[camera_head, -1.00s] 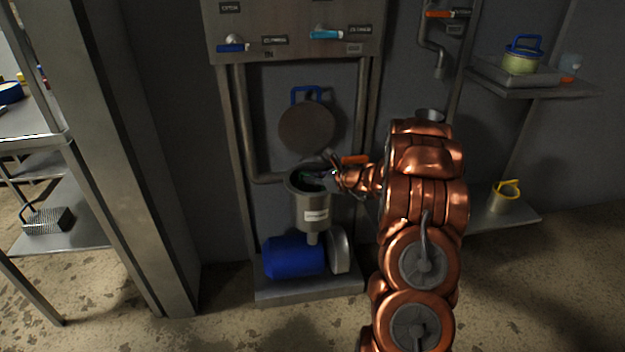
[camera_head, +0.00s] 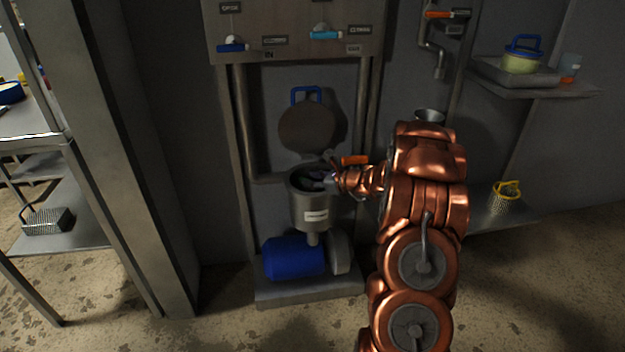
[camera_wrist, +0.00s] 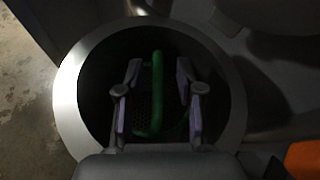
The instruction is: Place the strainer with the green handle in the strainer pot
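The strainer pot (camera_head: 311,212) is a grey metal cylinder with a white label, standing in the middle of the head view. In the wrist view its pale round rim (camera_wrist: 68,100) surrounds a dark inside. The strainer's green handle (camera_wrist: 157,95) is inside the pot, above a dark perforated surface that is hard to make out. My gripper (camera_wrist: 159,75) is open over the pot mouth, with one finger on each side of the green handle and visible gaps to it. In the head view my gripper (camera_head: 326,179) reaches into the pot from the right, and the green handle does not show.
A round lid (camera_head: 306,128) with a blue handle stands raised behind the pot. An orange-handled part (camera_head: 355,160) is right beside my wrist. A yellow-handled strainer (camera_head: 504,197) sits on the lower right shelf. A mesh basket (camera_head: 47,220) is on the left shelf.

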